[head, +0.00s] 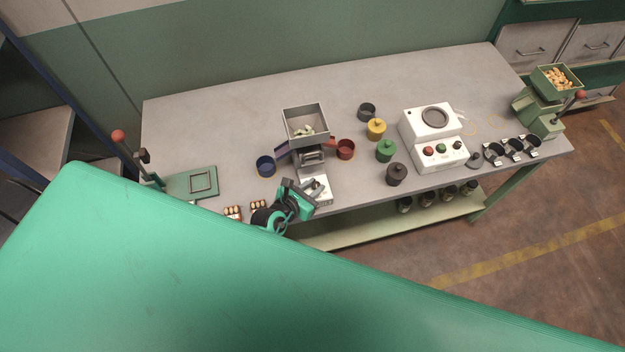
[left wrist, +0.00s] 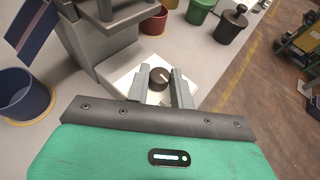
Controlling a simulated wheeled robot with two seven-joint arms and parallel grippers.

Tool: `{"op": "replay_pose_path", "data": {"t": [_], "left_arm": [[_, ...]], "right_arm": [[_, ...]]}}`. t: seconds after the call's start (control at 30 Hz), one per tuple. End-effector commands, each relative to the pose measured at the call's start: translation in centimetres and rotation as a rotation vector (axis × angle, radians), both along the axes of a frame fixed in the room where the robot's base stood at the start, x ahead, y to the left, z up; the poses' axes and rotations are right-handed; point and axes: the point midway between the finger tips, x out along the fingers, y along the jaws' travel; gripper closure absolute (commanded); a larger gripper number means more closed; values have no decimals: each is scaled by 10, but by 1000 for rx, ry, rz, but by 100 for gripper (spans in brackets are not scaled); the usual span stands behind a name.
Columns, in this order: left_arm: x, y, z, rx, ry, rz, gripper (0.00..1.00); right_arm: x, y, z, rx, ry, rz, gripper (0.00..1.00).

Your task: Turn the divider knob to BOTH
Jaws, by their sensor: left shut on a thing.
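The divider knob (left wrist: 159,77) is a dark round knob with a pale pointer line, on the white front panel (left wrist: 122,76) of the divider's base. In the left wrist view my left gripper (left wrist: 161,84) has one finger on each side of the knob and is shut on it. In the head view my left gripper (head: 312,187) is at the front of the divider, over the white panel (head: 323,197). The fingers and wrist hide most of the panel's markings, so I cannot read which setting the pointer is at. My right gripper is not in view.
Coloured lidded pots and a white machine (head: 434,137) stand further right. The table's back left is clear.

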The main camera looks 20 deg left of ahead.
Motion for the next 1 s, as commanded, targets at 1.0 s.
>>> {"op": "replay_pose_path", "data": {"t": [1.0], "left_arm": [[1,-2,2,-1,-6,147,75]], "right_arm": [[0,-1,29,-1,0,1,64]]}}
